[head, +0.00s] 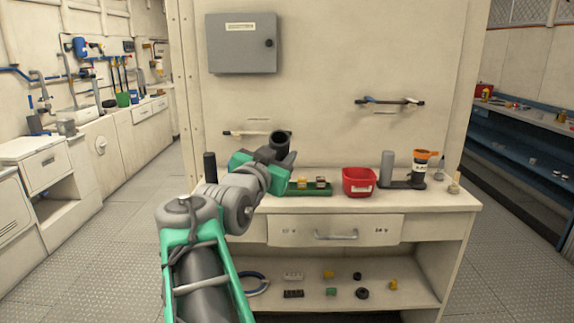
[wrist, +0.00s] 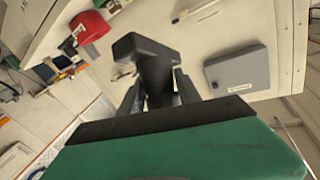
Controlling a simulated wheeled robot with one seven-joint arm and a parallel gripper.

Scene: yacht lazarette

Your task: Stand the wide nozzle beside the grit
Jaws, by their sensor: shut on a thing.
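My gripper (head: 279,155) is raised above the left part of the workbench. It is shut on a dark grey nozzle (head: 282,137), whose round open end shows at the top in the head view. In the wrist view the nozzle (wrist: 152,62) stands between the two fingers (wrist: 158,92), its broad end outward and clear of the bench. I cannot tell for sure which thing is the grit, as the labels are too small to read.
A black cylinder (head: 210,167) stands at the left. A grey cabinet (head: 242,43) hangs on the wall.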

